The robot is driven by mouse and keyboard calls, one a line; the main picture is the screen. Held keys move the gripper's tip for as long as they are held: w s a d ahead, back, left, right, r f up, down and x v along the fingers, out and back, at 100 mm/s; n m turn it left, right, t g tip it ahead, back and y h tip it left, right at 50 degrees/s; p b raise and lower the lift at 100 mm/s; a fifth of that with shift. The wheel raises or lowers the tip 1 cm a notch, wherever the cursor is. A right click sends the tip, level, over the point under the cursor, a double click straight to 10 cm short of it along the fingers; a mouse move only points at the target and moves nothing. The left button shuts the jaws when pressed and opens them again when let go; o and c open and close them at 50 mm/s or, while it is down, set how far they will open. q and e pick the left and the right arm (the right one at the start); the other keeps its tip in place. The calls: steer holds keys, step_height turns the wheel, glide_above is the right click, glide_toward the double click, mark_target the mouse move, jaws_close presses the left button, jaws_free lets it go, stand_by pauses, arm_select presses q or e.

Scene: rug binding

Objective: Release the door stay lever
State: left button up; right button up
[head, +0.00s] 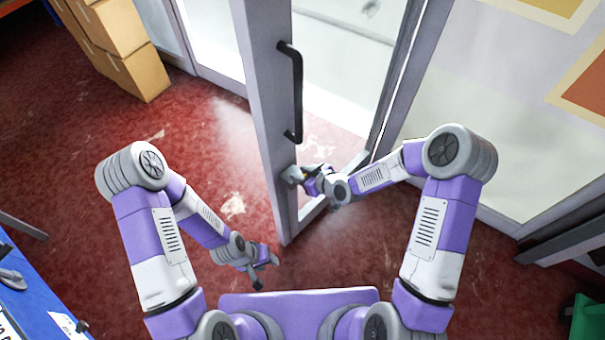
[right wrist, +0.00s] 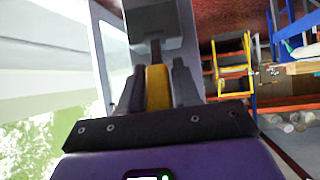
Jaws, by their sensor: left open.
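A grey-framed glass door (head: 265,110) stands open with its free edge toward me. A pale grey housing (head: 291,174) sits low on the door; in the right wrist view the grey housing (right wrist: 158,22) is straight ahead. A yellow lever (right wrist: 158,88) points from it toward my wrist. My right gripper (head: 308,178) is at the housing, and its dark fingers (right wrist: 157,90) lie on both sides of the lever, with no clear gap showing. The fingers hide part of the lever. My left gripper (head: 265,276) is open and empty, low over the floor, apart from the door.
A black pull handle (head: 297,92) is on the door above the housing. Cardboard boxes (head: 120,45) stand at the back left. A blue table (head: 35,305) is at the lower left. The red floor (head: 190,120) left of the door is clear.

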steer(key=shift+o, duration=1.3)
steer(key=p+v, duration=0.1)
steer(key=v, duration=0.6)
steer(key=shift+s+d, duration=0.15)
steer(key=shift+s, duration=0.05)
steer(key=shift+r, duration=0.15)
steer(key=shift+c, duration=0.3)
